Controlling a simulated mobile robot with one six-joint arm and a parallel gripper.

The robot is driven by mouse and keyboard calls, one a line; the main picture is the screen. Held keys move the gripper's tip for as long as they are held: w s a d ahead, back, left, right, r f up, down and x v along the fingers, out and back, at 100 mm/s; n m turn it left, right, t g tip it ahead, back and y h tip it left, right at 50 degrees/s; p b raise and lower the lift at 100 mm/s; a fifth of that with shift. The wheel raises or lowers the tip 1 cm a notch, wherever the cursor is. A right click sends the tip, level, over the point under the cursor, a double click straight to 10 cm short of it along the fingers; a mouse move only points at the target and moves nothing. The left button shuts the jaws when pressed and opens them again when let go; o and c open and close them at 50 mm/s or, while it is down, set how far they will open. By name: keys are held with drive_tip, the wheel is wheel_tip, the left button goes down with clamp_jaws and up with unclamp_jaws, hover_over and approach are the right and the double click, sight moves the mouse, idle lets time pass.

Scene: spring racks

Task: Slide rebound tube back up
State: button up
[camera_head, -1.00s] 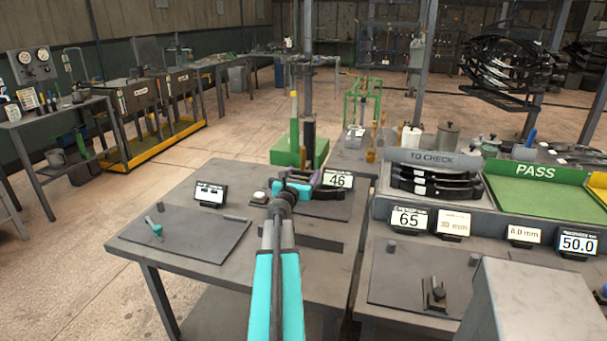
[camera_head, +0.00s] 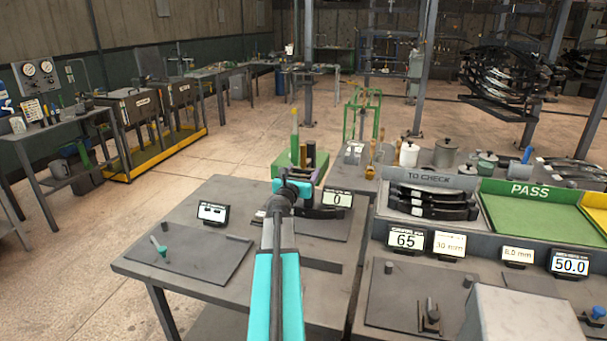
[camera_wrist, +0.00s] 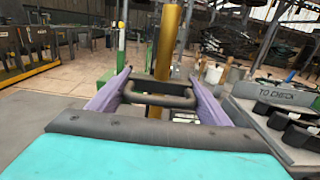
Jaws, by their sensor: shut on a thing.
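My gripper (camera_head: 314,176) is over the back of the grey table, at the far end of my teal arm. In the wrist view its two purple fingers (camera_wrist: 158,92) close on the ends of a black handle (camera_wrist: 157,93). A gold upright tube (camera_wrist: 166,40) stands just behind the handle; I cannot tell whether they are joined. In the head view a green stand (camera_head: 288,172) with a green and yellow post (camera_head: 294,135) and a dark upright (camera_head: 311,155) stands behind my gripper. A small display (camera_head: 337,199) beside it reads 0. My arm hides the handle there.
A display (camera_head: 213,213) and a dark mat (camera_head: 190,258) lie left on the table (camera_head: 140,262). On the right are the TO CHECK tray (camera_head: 385,212) of black springs, the green PASS tray (camera_head: 525,215) and several number displays. Jars stand behind them.

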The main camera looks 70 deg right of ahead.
drive_tip(key=shift+s+r, duration=0.15)
drive_tip(key=shift+r, duration=0.55)
drive_tip(key=o, duration=1.2)
drive_tip(key=shift+r, duration=0.15)
drive_tip(key=shift+a+f, duration=0.1)
drive_tip(key=shift+f, duration=0.1)
